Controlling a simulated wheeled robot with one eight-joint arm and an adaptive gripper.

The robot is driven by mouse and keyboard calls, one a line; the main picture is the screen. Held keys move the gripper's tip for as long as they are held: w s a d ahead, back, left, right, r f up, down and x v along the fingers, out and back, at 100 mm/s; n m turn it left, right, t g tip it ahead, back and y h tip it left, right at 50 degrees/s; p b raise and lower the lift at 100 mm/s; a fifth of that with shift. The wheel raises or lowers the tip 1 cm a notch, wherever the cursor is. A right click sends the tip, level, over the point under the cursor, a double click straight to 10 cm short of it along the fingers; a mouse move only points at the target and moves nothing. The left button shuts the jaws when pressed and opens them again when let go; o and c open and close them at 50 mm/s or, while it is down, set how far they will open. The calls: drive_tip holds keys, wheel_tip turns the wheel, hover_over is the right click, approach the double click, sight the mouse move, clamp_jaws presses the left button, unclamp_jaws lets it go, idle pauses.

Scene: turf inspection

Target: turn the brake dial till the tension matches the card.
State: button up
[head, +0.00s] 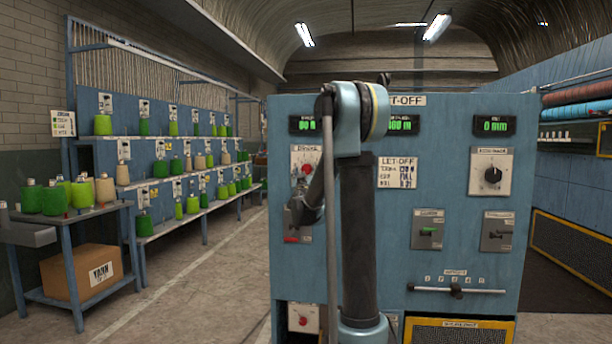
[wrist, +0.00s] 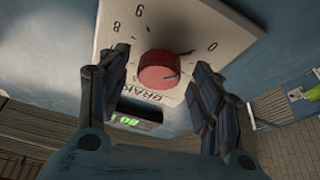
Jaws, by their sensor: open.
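The brake dial is a red round knob (wrist: 163,72) on a white numbered plate (wrist: 226,30) in the wrist view. A thin pointer reaches from it towards the upper right. My gripper (wrist: 161,64) is open, one finger on each side of the knob, with a gap visible on both sides. In the head view the red knob (head: 307,169) sits on the blue panel's left, partly behind my arm. The tension display (head: 302,124) above it glows green and is partly covered; it seems to start with 80. The white LET-OFF card (head: 398,172) has print too small to read surely.
The panel also bears a black knob (head: 493,175), a green switch (head: 428,231), another switch (head: 497,232) and a slider (head: 456,290). Shelves of green yarn cones (head: 164,167) and a side table (head: 70,237) stand left. The aisle floor (head: 205,275) between is clear.

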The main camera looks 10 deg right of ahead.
drive_tip(key=shift+w+d+r, duration=0.15)
drive_tip(key=shift+w+r, duration=0.05)
drive_tip(key=shift+w, duration=0.25)
drive_tip(key=c, duration=1.1)
drive_tip(key=shift+o, duration=0.2)
drive_tip(key=shift+d, duration=0.1)
drive_tip(key=shift+m, duration=0.3)
